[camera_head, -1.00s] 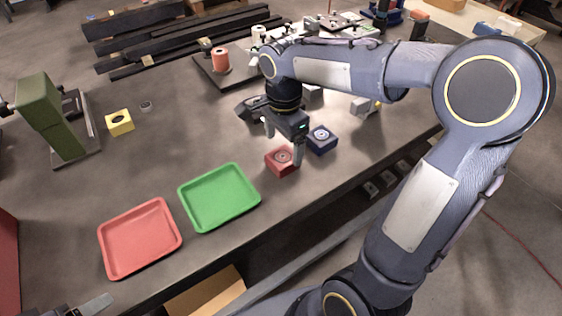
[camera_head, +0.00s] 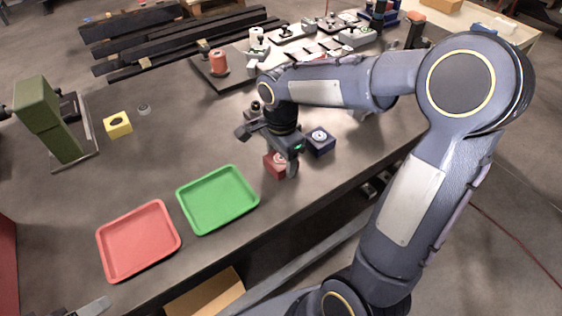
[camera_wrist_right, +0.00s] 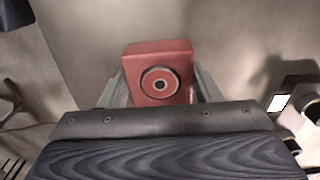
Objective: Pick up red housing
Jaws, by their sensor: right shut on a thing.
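The red housing (camera_head: 272,166) is a small red block with a round grey-ringed socket on top, near the table's front edge. In the right wrist view the red housing (camera_wrist_right: 146,51) sits between the two fingers. My right gripper (camera_head: 281,164) is shut on it, one finger on each side; the gripper also shows in the wrist view (camera_wrist_right: 158,88). In the head view the gripper hides part of the housing. Whether the housing touches the table I cannot tell. A small piece of my left gripper (camera_head: 92,308) shows at the bottom left edge; its jaws cannot be made out.
A blue housing (camera_head: 320,144) stands close to the right of the red one. A green tray (camera_head: 218,229) and a red tray (camera_head: 140,275) lie to the left. A yellow block (camera_head: 117,131) and a green press (camera_head: 48,110) stand farther left. The table between is clear.

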